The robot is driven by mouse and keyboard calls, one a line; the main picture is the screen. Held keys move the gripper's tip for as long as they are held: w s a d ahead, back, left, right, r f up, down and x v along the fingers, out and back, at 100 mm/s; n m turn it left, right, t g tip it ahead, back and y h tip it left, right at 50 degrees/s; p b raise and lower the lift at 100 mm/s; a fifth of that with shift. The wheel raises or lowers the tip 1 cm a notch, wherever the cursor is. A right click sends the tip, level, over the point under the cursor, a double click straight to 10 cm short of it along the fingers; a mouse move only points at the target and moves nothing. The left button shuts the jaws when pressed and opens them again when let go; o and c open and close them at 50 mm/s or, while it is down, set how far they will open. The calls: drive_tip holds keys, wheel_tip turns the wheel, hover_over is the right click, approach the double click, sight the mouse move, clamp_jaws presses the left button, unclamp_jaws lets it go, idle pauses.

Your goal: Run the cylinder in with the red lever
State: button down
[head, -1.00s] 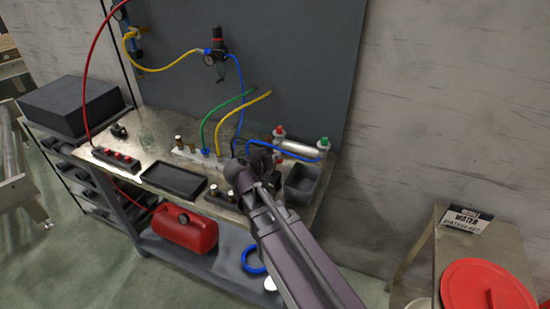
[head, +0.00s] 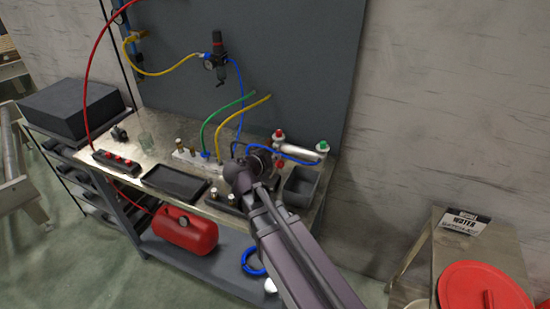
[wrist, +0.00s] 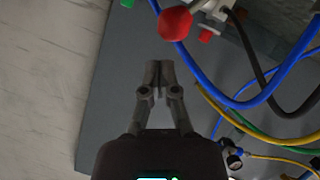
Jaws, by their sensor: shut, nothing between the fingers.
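The pale cylinder (head: 302,151) lies at the back right of the bench in the head view. A red knob (head: 279,134) is at its left end and a green knob (head: 323,147) at its right end. A second red piece (head: 280,165) shows just below the left end. In the wrist view a large red knob (wrist: 175,24) is close beyond my fingertips, slightly right, and a green piece (wrist: 127,3) is at the top edge. My gripper (wrist: 158,72) is shut and empty, apart from the red knob. In the head view my wrist hides the fingertips.
Blue hose (head: 292,158) loops close by the cylinder. Green (head: 220,109) and yellow (head: 238,111) hoses rise from a manifold at left. A grey bin (head: 302,186) and black tray (head: 174,183) stand on the bench. The grey backboard (head: 300,60) is behind.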

drive_tip(key=shift+r, duration=0.2)
drive_tip(key=w+r+p+v, duration=0.1)
drive_tip(key=r+p+v, duration=0.1)
drive_tip(key=p+v, duration=0.5)
drive_tip(key=v, duration=0.5)
drive_tip(key=shift+s+a+r, duration=0.2)
drive_tip(key=shift+s+r, duration=0.05)
drive_tip(key=shift+r, duration=0.05)
idle(0.4)
drive_tip(key=s+d+f+g+y, duration=0.2)
drive_tip(key=d+f+g, duration=0.1)
drive_tip(key=d, duration=0.4)
drive_tip(key=s+d+f+n+g+y, duration=0.1)
drive_tip(key=s+d+f+g+y, duration=0.1)
drive_tip(key=d, duration=0.5)
drive_tip(key=s+d+f+g+y, duration=0.2)
drive_tip(key=d+f+g+y, duration=0.2)
drive_tip(key=d+f+g, duration=0.1)
drive_tip(key=shift+s+d+f+n+g, duration=0.3)
drive_tip(key=shift+d+f+n+g, duration=0.1)
drive_tip(key=shift+d+f, duration=0.5)
